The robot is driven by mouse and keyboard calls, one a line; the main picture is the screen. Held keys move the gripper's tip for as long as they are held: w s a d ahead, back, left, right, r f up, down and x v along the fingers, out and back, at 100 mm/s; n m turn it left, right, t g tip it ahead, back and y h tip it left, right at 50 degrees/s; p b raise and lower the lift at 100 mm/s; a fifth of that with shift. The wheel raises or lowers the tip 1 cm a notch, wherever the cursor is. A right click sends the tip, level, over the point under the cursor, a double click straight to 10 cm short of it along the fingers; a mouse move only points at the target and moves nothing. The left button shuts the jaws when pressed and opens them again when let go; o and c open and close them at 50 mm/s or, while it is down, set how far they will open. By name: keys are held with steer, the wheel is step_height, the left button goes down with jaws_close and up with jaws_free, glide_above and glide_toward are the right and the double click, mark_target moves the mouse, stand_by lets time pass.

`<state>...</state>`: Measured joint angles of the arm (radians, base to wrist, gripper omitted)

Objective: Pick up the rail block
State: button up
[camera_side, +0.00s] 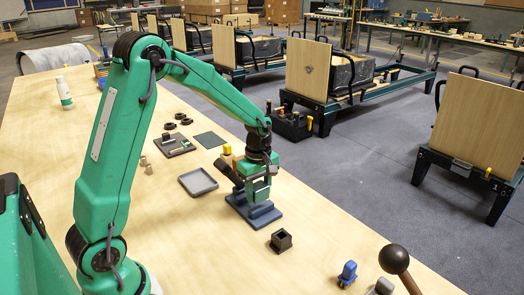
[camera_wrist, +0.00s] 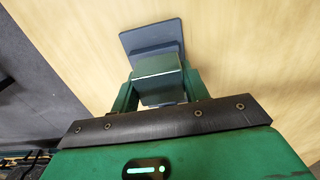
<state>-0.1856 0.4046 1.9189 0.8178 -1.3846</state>
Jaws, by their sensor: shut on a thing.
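The rail block (camera_side: 264,214) is a blue-grey stepped piece with a wide flat base, at the right part of the wooden table in the side view. My gripper (camera_side: 259,192) points down over it, and its fingers hide part of its top. In the wrist view my gripper (camera_wrist: 160,82) has one green finger on each side of the raised part of the rail block (camera_wrist: 157,64), shut on it. The flat base reaches out beyond the fingers there. I cannot tell whether the base touches the table.
A dark square socket block (camera_side: 281,241) stands just in front, with a blue clamp-like piece (camera_side: 347,273) and a black ball knob (camera_side: 394,259) further right. A grey tray (camera_side: 198,182) and a dark green mat (camera_side: 210,140) lie behind left. The table's right edge is close.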

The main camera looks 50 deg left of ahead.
steer(key=s+d+r, duration=0.2)
steer(key=d+r, duration=0.3)
steer(key=d, duration=0.3)
steer(key=shift+s, duration=0.25)
steer(key=shift+d, duration=0.1)
steer(key=shift+r, duration=0.1)
